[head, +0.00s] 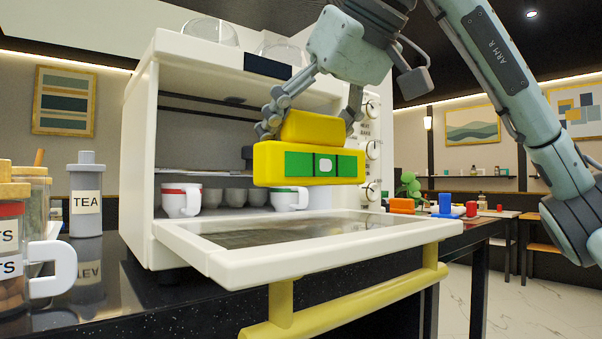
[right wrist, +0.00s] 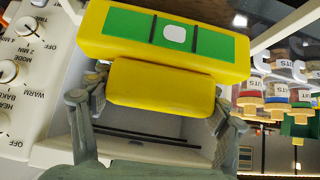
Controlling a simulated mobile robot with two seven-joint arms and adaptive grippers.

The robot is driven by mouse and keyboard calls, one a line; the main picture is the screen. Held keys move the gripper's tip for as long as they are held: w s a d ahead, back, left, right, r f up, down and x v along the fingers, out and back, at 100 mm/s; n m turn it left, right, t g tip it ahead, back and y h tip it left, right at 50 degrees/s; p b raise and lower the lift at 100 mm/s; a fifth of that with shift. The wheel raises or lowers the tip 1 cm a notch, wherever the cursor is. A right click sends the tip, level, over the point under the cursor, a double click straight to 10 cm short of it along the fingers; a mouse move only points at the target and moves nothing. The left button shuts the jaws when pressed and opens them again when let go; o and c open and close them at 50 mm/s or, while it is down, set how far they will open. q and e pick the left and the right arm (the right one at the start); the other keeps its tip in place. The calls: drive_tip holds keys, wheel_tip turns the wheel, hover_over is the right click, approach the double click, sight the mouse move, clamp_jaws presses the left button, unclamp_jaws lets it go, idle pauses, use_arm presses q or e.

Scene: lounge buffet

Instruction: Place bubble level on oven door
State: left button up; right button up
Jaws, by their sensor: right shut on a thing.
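The yellow bubble level (head: 265,163) with a green band and a white vial window is in the head view, level and above the open oven door (head: 215,268). My right gripper (head: 313,127) comes from above and is shut on the level's yellow upper block. A gap shows between the level and the door in the head view. The level also fills the upper middle of the right wrist view (right wrist: 232,57), between the two fingers (right wrist: 160,105). The door is folded down flat, with a dark glass panel and a yellow handle bar (head: 350,306). My left gripper is out of view.
The white oven (head: 139,150) holds mugs, including a red-rimmed mug (head: 181,200) and a green-rimmed mug (head: 287,199). Glass bowls (head: 212,31) stand on top. The door's top is clear.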

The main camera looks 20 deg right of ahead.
wheel_tip(320, 180, down, 4)
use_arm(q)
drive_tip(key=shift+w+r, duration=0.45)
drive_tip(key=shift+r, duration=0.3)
use_arm(e)
drive_tip(key=shift+f+b, duration=0.1)
drive_tip(key=shift+b, duration=0.2)
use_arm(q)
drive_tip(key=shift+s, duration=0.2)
use_arm(e)
drive_tip(key=o, duration=1.3)
